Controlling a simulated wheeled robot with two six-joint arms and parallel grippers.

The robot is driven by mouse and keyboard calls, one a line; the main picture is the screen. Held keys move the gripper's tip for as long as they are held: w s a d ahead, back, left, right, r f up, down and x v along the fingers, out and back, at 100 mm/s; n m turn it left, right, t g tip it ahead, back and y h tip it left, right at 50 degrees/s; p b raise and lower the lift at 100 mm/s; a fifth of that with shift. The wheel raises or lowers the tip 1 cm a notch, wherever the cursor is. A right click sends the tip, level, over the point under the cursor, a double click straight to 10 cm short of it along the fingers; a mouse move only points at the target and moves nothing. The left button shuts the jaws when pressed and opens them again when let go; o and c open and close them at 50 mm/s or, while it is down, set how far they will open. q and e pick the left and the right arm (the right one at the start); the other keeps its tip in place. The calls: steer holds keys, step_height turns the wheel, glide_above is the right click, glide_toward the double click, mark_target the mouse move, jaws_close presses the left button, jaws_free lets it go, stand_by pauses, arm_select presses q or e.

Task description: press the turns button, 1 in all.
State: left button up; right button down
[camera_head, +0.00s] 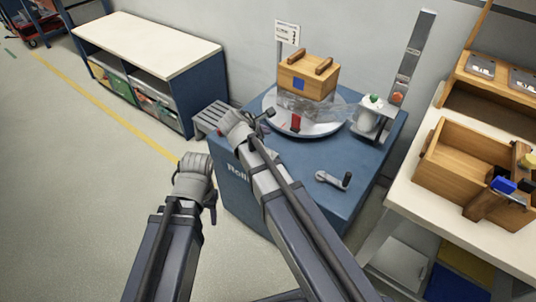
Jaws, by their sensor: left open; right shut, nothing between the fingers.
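A blue cabinet (300,190) carries a round turntable (335,124) with a wooden box (309,78) wrapped in clear film. A white unit with a green button (375,98) stands right of the turntable. A red button (397,97) sits on the upright mast (412,55) beside it. I cannot tell which is the turns button. My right gripper (260,122) is shut and empty at the cabinet's left side, near the turntable, apart from both buttons. My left gripper (210,198) is open and empty, lower left of the cabinet; its fingertips are hard to see.
A small sign (287,33) stands behind the turntable. A bench with wooden boxes (458,168) is at right. A white-topped shelf unit (145,42) is at upper left. The floor at left is clear.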

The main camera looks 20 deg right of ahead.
steer(key=shift+f+b, duration=3.65)
steer(key=shift+f, duration=0.35)
steer(key=shift+f+b, duration=0.4)
steer(key=shift+f+b, duration=0.5)
steer(key=shift+r, duration=0.15)
steer(key=shift+r+p, duration=0.8)
steer(key=shift+p, duration=0.1)
steer(key=shift+r, duration=0.1)
step_height(320, 180, up, 5)
steer(key=p, duration=0.5)
